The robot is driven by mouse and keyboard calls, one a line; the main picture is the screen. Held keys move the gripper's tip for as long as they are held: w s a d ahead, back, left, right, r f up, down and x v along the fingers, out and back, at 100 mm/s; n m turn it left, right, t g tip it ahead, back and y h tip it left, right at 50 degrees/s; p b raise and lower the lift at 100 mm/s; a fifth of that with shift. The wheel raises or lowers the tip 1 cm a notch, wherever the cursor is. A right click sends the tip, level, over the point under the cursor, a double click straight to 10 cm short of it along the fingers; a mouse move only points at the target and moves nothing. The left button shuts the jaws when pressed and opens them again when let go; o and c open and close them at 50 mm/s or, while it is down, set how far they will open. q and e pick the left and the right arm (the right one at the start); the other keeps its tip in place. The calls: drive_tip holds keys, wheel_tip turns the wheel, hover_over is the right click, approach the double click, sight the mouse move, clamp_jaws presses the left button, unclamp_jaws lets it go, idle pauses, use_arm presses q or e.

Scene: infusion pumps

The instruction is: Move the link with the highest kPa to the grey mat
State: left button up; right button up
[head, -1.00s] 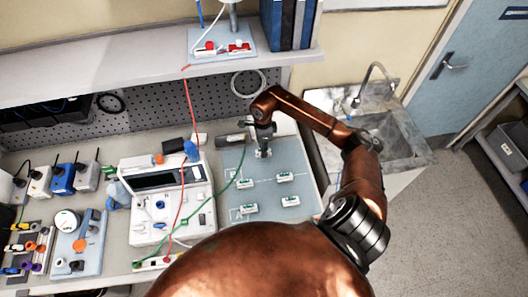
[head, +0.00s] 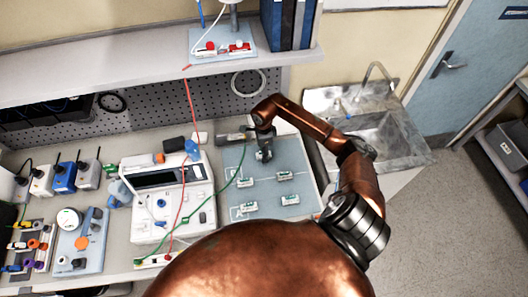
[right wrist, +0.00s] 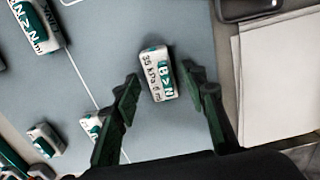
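My right gripper (head: 264,156) is open over the far part of a blue-grey mat (head: 305,212). In the right wrist view its green-tipped fingers (right wrist: 162,95) stand on either side of a white and green link (right wrist: 158,74), apart from it. Its label seems to read 35 kPa; the rest is unclear. In the head view the gripper hides this link. Several similar links lie on the mat, among them one at left (head: 246,182), one at right (head: 285,176), and two nearer ones (head: 249,207) (head: 290,200). Their labels are too small to read there. My left gripper is not in view.
A white bench instrument (head: 160,205) with red and green leads stands left of the mat; the green lead reaches the mat's left side. A sink (head: 385,135) is at the right. A shelf (head: 120,72) overhangs the back.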

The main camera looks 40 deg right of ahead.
drive_tip(key=shift+r, duration=0.2)
drive_tip(key=shift+w+r, duration=0.1)
drive_tip(key=shift+r, duration=0.25)
wheel_tip(320, 180, up, 11)
drive_tip(key=b, duration=0.2)
drive_tip(key=shift+r, duration=0.15)
